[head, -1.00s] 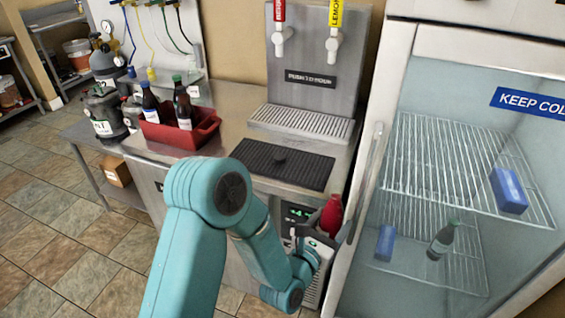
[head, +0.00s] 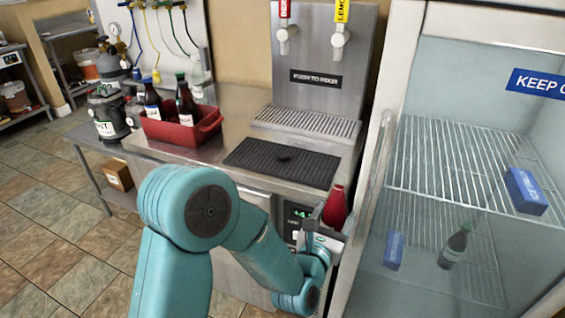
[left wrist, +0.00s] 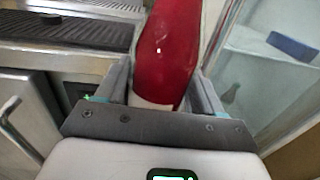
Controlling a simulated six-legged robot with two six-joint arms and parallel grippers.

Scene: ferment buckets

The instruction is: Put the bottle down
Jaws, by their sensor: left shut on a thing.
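A red bottle (head: 336,205) is held in my left gripper (head: 323,229), in front of the counter's right end, beside the fridge. In the left wrist view the red bottle (left wrist: 167,50) stands between the two fingers of the left gripper (left wrist: 160,88), which are shut on it. A pale band shows low on the bottle; its lower end is hidden by the gripper and its top is cut off by the frame. The steel counter (head: 235,145) is behind and left of the gripper. My right gripper is not in view.
A black drip mat (head: 280,163) lies on the counter below the taps. A red bin (head: 185,133) with dark bottles stands at its left. The glass-door fridge (head: 378,170) rises close on the right, with blue boxes and a bottle inside. Counter between bin and mat is bare.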

